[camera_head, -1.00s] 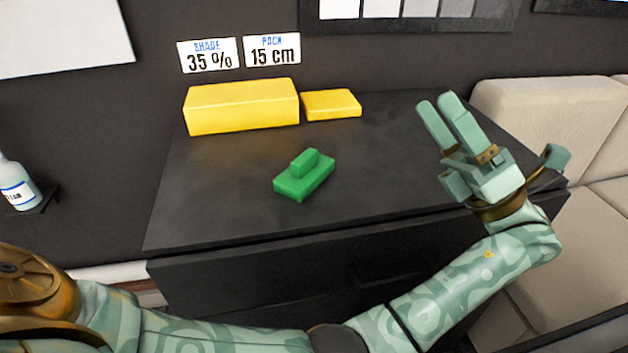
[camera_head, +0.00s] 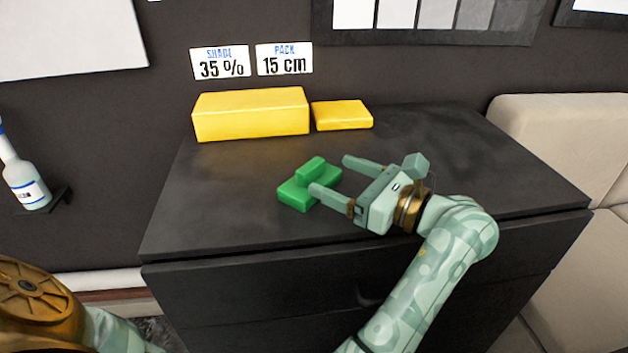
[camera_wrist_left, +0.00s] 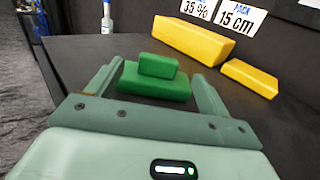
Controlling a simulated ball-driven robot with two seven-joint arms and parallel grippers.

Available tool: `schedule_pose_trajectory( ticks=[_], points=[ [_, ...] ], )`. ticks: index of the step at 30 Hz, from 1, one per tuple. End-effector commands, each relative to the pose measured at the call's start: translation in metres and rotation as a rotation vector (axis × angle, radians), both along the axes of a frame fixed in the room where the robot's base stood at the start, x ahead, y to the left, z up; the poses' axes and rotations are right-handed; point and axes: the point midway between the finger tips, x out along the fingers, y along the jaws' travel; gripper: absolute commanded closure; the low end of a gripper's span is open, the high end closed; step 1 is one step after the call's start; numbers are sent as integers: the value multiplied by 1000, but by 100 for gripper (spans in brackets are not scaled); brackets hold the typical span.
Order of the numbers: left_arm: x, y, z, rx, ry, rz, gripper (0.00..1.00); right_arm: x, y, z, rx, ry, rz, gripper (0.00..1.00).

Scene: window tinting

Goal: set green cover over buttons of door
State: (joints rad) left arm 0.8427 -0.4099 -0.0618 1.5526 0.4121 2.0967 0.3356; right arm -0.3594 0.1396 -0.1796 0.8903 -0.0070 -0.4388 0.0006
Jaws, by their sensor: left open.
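The green cover (camera_head: 295,194), a flat block with a smaller raised block on top, sits on the dark cabinet top (camera_head: 230,215). My left gripper (camera_head: 329,174) is open, low over the cabinet, with its fingers pointing left at the cover's right side. In the left wrist view the green cover (camera_wrist_left: 154,86) lies ahead between the two fingers, with its near part close to them. I cannot tell whether the fingers touch it. No door or buttons can be made out. My right gripper is not in view.
A long yellow block (camera_head: 250,115) and a smaller flat yellow block (camera_head: 342,115) stand at the back of the cabinet top. Signs hang on the wall behind. A bottle (camera_head: 25,185) is at the left. A beige seat (camera_head: 550,130) is at the right. The cabinet's front left is clear.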

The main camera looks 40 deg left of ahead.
Motion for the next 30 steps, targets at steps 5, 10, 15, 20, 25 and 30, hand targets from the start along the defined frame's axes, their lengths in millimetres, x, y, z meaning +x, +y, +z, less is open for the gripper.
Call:
schedule_pose_trajectory(
  ticks=[5,10,15,20,25,30],
  points=[
    [-1,14,-1,1,0,0,20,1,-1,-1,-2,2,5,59],
    [-3,38,-7,0,2,2,20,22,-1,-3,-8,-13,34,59],
    [-4,61,-5,2,1,0,20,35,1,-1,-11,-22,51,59],
    [-5,65,-4,2,0,-1,20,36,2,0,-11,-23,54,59],
    [-4,64,-4,2,0,-1,39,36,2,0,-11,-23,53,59],
    [-4,64,-4,2,0,-1,69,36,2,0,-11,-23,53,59]
  ],
)
